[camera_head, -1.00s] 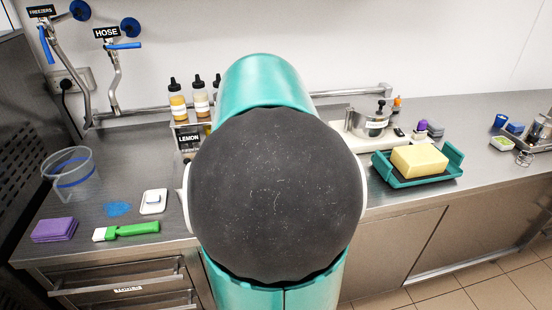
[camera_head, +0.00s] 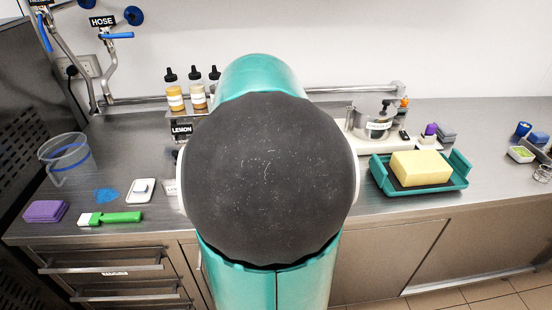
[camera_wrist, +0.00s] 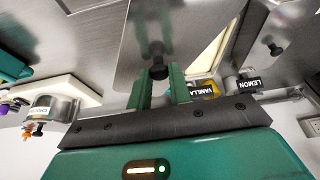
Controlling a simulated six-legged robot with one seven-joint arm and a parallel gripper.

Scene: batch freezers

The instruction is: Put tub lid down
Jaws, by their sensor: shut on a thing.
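In the wrist view my gripper (camera_wrist: 160,72) is shut on the black knob of a flat grey metal tub lid (camera_wrist: 195,35). The lid's plate extends beyond the fingers, and I cannot tell whether it touches anything. In the head view my own arm covers the middle, so the gripper and lid are hidden there. A LEMON label (camera_wrist: 249,86) and a partly covered VANILLA label (camera_wrist: 207,90) stand beside the lid in the wrist view. Another black knob (camera_wrist: 275,49) shows near the LEMON label.
On the steel counter (camera_head: 100,150) stand a clear jug (camera_head: 66,157), purple pad (camera_head: 45,211), green-handled brush (camera_head: 112,217) and white dish (camera_head: 141,190) at left. A teal tray (camera_head: 462,172) with a yellow block (camera_head: 420,167) is at right. Bottles (camera_head: 198,90) stand behind my arm.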

